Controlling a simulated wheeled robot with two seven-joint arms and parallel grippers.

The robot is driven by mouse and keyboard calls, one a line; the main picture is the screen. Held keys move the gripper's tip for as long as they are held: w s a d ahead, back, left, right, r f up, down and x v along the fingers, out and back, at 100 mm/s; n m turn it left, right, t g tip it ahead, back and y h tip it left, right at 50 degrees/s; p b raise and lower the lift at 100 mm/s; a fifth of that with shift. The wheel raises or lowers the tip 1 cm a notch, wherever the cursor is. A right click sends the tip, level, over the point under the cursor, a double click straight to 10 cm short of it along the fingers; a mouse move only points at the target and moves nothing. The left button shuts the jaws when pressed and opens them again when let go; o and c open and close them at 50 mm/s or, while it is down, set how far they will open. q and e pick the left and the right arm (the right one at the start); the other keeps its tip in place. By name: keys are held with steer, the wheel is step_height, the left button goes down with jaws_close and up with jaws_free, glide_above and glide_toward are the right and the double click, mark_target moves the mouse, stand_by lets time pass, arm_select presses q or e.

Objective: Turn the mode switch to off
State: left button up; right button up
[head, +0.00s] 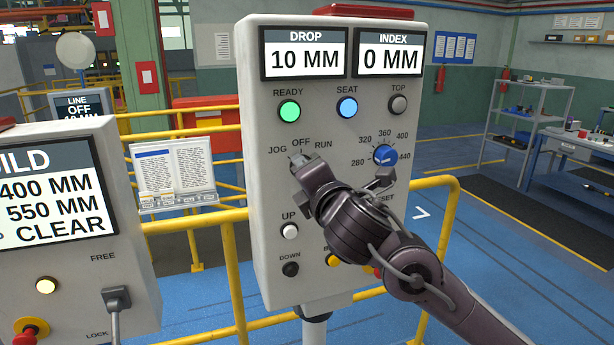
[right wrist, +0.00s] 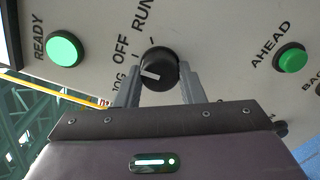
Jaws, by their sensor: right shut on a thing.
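The mode switch (right wrist: 158,68) is a round black knob with a white pointer mark, marked JOG, OFF and RUN. In the right wrist view the pointer is turned toward the JOG side, away from the OFF label (right wrist: 122,48). My right gripper (right wrist: 157,82) is shut on the knob, one finger on each side. In the head view my right gripper (head: 301,165) is against the grey control panel (head: 262,200), just below the OFF label (head: 301,141), and hides most of the knob. My left gripper is not in view.
Right of the switch is a blue dial (head: 385,155). Above are a green READY lamp (head: 290,111) and a blue SEAT lamp (head: 347,108). A white UP button (head: 290,231) sits below. A second panel (head: 130,250) stands left. Yellow railing (head: 232,280) runs around the panel post.

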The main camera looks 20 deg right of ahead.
stand_by(0.4)
steer(key=o, duration=1)
steer(key=s, duration=0.7)
steer(key=shift+s+d, duration=0.15)
steer(key=shift+s, duration=0.25)
steer(key=shift+f+m, duration=0.1)
steer(key=shift+m, duration=0.2)
